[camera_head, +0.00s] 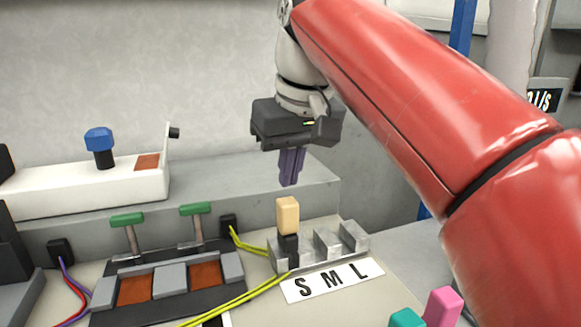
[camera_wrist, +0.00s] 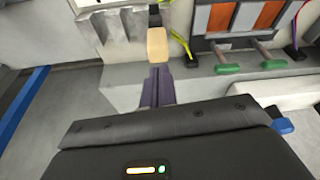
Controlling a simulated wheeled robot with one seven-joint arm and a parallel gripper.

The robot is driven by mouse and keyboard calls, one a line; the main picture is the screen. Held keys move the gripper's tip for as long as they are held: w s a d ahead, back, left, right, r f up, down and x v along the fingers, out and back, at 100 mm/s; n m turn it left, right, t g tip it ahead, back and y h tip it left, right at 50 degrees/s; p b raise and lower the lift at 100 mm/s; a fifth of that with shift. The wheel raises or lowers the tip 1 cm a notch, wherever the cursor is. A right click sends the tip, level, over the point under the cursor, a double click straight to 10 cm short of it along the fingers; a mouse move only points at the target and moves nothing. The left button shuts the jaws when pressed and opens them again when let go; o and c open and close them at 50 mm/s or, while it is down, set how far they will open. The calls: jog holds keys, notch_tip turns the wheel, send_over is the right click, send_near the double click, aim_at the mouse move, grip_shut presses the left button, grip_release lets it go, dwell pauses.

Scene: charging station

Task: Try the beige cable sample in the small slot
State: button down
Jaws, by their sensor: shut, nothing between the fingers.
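The beige cable sample (camera_head: 288,214) stands upright, its black lower part in the leftmost slot of the grey metal slot block (camera_head: 327,245), at the S end of the white S M L label (camera_head: 332,281). My gripper (camera_head: 290,184) is above the sample and points down. Its purple fingers are together, with nothing between them, and a small gap shows between their tips and the sample's top. In the wrist view the beige sample (camera_wrist: 157,45) lies just past the tips of my gripper (camera_wrist: 157,70). The inside of the slot is hidden.
Pink (camera_head: 443,307) and teal (camera_head: 406,319) pieces stand at the bottom right. Left of the slot block are green-handled levers (camera_head: 127,220) and yellow cables (camera_head: 240,303). A white box (camera_head: 85,190) with a blue knob (camera_head: 99,139) sits on the grey ledge behind.

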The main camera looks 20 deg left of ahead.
jog(key=v, duration=0.7)
jog(key=shift+r, duration=0.15)
jog(key=shift+s+d, duration=0.1)
jog(key=shift+s, duration=0.05)
dwell(0.7)
